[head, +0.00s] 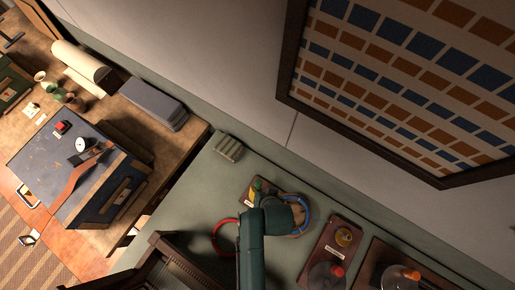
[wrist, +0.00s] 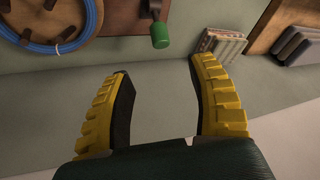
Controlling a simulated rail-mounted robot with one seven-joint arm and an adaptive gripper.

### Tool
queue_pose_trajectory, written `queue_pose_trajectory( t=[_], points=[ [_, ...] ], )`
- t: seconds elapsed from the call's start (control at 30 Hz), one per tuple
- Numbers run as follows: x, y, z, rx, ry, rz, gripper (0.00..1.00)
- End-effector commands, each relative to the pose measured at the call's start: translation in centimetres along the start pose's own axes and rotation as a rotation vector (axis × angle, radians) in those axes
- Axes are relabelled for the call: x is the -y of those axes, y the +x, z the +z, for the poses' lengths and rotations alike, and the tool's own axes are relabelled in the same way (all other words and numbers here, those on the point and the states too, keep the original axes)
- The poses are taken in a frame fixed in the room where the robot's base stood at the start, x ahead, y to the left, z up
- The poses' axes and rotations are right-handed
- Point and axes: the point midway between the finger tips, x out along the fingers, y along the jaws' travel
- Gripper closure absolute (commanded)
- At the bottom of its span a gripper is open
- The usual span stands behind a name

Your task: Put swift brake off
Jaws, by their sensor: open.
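In the wrist view a green knob (wrist: 160,35) on a dark stem hangs from a wooden board at the top, which may be the swift brake. To its left a round wooden disc (wrist: 45,22) with a blue strand around it, perhaps the swift, is partly cut off. My gripper (wrist: 159,68) is open and empty, its yellow fingers spread, with the knob beyond the fingertips and apart from them. In the head view the disc with the blue ring (head: 308,215) shows beside my dark green arm, which hides part of it.
A stack of books or cards (wrist: 222,43) stands right of the knob. In the head view a red ring (head: 216,233) lies left of my arm, and boards with an orange-capped part (head: 338,271) lie to the right. A blue chest (head: 55,160) stands at the left.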

Motion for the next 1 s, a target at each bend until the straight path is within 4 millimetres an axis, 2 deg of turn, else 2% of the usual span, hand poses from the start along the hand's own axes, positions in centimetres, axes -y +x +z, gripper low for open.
queue_pose_trajectory(
  t=[0.03, 0.1, 0.7, 0.83, 1.0],
  points=[
    [-0.2, 1.8, 0.4, 0.000, -0.001, 0.000, 0.42],
    [-0.2, 3.0, 0.4, 0.000, -0.002, 0.000, 0.42],
    [-0.2, 12.3, 0.3, -0.002, -0.002, 0.000, 0.42],
    [-0.2, 13.8, 0.3, -0.002, -0.002, 0.000, 0.42],
    [-0.1, 14.6, 0.1, -0.001, -0.002, 0.000, 0.42]
  ],
)
